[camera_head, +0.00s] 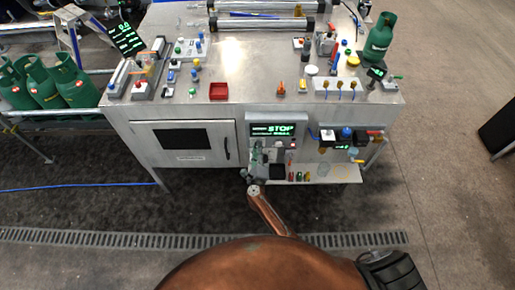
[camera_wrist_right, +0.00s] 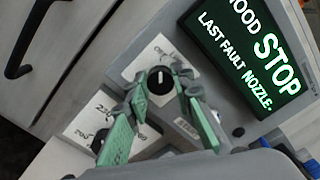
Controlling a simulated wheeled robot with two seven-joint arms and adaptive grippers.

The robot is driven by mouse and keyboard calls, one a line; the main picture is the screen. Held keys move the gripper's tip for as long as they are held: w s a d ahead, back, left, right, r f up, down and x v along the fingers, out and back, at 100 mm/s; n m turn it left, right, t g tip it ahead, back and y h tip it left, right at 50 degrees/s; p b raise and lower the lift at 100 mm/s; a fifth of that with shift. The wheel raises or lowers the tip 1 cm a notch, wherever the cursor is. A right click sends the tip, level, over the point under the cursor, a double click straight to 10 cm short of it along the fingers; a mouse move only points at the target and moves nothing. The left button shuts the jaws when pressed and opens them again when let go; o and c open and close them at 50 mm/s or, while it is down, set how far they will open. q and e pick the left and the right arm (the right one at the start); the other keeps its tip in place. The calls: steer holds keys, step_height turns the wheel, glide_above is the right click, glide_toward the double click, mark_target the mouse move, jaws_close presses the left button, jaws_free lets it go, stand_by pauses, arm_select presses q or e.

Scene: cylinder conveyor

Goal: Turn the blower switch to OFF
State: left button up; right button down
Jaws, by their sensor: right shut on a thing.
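A round black knob with a white pointer mark (camera_wrist_right: 160,80) sits on a white plate on the grey control box, which I take for the blower switch. Small lettering beside it is too small to read surely. My right gripper (camera_wrist_right: 156,84) has its two green-padded fingers closed around the knob, one on each side. In the head view my right gripper (camera_head: 257,168) is at the control box on the table's front, hiding the knob. My left gripper is not in view.
A second white plate with numbers (camera_wrist_right: 92,122) lies beside the knob plate. A cabinet door handle (camera_head: 227,148) is left of the box. A shelf with small coloured parts (camera_head: 325,174) is at right. Green cylinders (camera_head: 70,82) stand far left. The floor in front is clear.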

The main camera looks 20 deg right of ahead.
steer(key=shift+f, duration=0.1)
stand_by(0.3)
steer(key=c, duration=1.7)
jaws_free()
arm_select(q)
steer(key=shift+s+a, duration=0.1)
arm_select(e)
steer(key=shift+o, duration=0.2)
